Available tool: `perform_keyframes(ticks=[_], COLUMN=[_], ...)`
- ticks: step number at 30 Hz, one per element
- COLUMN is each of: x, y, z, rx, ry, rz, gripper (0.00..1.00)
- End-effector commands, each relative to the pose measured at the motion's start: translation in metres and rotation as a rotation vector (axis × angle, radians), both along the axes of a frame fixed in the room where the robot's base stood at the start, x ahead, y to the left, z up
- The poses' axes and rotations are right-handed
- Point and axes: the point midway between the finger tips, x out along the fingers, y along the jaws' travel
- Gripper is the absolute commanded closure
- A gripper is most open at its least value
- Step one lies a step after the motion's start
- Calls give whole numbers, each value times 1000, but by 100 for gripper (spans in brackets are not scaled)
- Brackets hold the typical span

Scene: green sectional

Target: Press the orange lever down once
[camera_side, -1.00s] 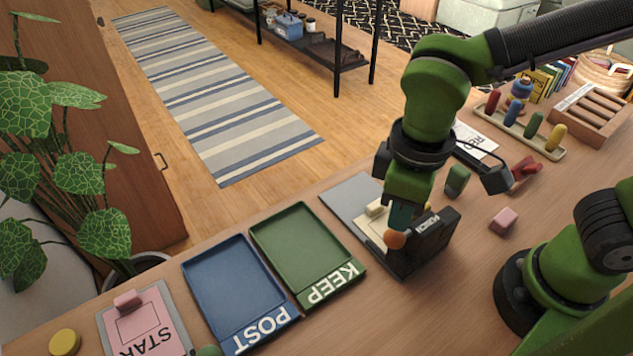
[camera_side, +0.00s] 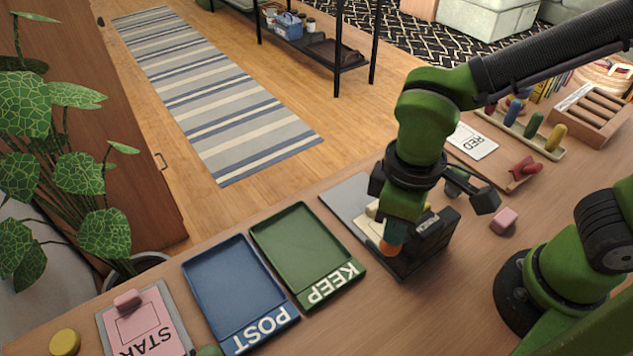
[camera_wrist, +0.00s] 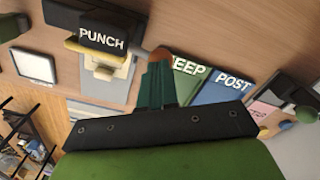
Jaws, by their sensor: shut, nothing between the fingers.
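The orange lever knob (camera_side: 389,248) is at the near left side of the dark punch device (camera_side: 428,244) on the table. In the wrist view the orange knob (camera_wrist: 160,54) shows just beyond my fingertips, beside the black block marked PUNCH (camera_wrist: 103,37). My gripper (camera_side: 393,237) is shut and empty, pointing down. Its fingertips are over the top of the knob and appear to touch it, hiding part of it. The lever's arm is mostly hidden behind my gripper. Cream parts of the device (camera_side: 372,208) show to the left of my gripper.
A green KEEP tray (camera_side: 300,245) and a blue POST tray (camera_side: 235,285) lie left of the device. A pink STAR board (camera_side: 150,330) is farther left. A pink block (camera_side: 504,220) sits to the right. A rack of coloured pegs (camera_side: 520,130) is at the back right.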

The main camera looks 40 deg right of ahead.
Motion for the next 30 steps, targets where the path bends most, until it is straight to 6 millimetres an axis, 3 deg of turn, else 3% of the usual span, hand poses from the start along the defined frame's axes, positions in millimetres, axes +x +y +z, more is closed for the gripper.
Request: perform_keyframes(ticks=[30], x=[0], y=[1], z=[-36], rx=[-5], ry=[2], rz=[-1], gripper=[100])
